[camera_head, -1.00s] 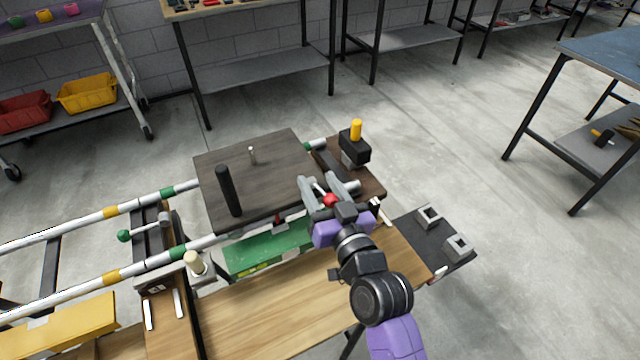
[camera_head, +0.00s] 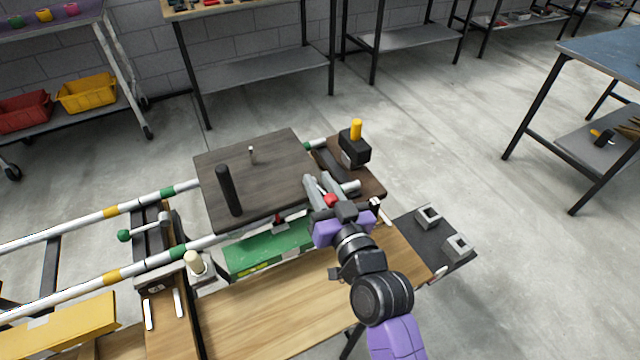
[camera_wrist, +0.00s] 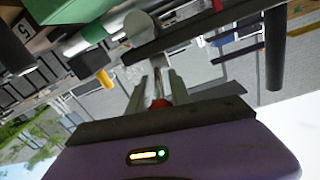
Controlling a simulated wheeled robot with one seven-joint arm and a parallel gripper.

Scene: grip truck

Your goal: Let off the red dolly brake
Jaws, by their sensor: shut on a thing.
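The red brake knob (camera_head: 330,200) shows between the fingers of my gripper (camera_head: 322,186), at the right front corner of the dark dolly platform. My gripper is shut on it. In the wrist view the red knob (camera_wrist: 159,103) sits between the two grey fingers (camera_wrist: 158,88), and the thin lever beyond it is mostly hidden. The dolly platform (camera_head: 275,180) carries a black upright post (camera_head: 228,190) and a small pale pin (camera_head: 252,154). It rests over two white rails.
A black block with a yellow knob (camera_head: 356,130) stands right of the platform. A green case (camera_head: 262,252) lies below its front edge. A lever with a green ball (camera_head: 124,235) stands at left. Grey square brackets (camera_head: 428,216) sit on a dark plate at right.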

